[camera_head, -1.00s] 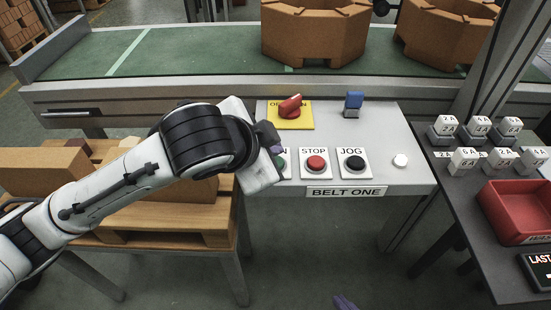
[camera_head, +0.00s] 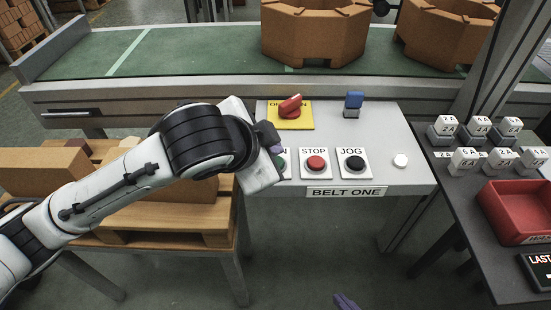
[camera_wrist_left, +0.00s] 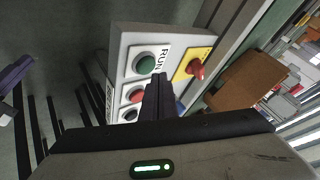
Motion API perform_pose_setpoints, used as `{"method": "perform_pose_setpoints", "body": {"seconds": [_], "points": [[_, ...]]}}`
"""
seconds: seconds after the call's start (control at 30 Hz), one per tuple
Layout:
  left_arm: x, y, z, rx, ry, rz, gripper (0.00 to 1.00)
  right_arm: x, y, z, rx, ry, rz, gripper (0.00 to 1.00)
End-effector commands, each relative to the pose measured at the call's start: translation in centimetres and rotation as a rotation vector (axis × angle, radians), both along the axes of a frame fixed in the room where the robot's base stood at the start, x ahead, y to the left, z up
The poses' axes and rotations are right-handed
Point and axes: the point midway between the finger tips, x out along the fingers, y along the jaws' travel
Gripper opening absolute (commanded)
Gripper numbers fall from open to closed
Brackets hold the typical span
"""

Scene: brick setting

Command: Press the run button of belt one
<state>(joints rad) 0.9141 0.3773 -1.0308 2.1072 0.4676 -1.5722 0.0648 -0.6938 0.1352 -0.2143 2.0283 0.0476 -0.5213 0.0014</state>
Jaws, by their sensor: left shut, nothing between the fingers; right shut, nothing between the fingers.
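The belt one control panel (camera_head: 413,174) has a row of buttons above its BELT ONE label (camera_head: 346,192). The green run button (camera_wrist_left: 145,65) shows whole beside its RUN label in the left wrist view; in the head view only an edge of the green button (camera_head: 282,161) shows past my left gripper. My left gripper (camera_wrist_left: 158,78) is shut and empty, with its fingertips over the panel close to the run button. I cannot tell whether it touches. My right gripper (camera_head: 345,301) is shut and empty at the bottom edge, low in front of the panel.
The red stop button (camera_head: 316,162) and black jog button (camera_head: 354,162) sit right of run. A red knob (camera_head: 290,106) on a yellow plate and a blue switch (camera_head: 353,103) stand behind. A red tray (camera_head: 520,207) lies at right. A green conveyor (camera_head: 190,48) runs behind.

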Motion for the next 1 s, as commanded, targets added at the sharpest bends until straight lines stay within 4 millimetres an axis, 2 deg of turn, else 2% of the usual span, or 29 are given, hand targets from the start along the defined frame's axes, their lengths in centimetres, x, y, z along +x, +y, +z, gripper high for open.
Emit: {"method": "perform_pose_setpoints", "body": {"seconds": [0.47,1.0], "points": [[-0.02,0.0,-0.22,0.001,0.001,0.0,0.0,-0.47,0.01,-0.05,0.0,0.008,0.0,0.0],[0.01,0.01,-0.89,0.0,0.0,0.0,0.0,0.22,0.03,0.53,0.0,-0.005,0.0,0.0]]}}
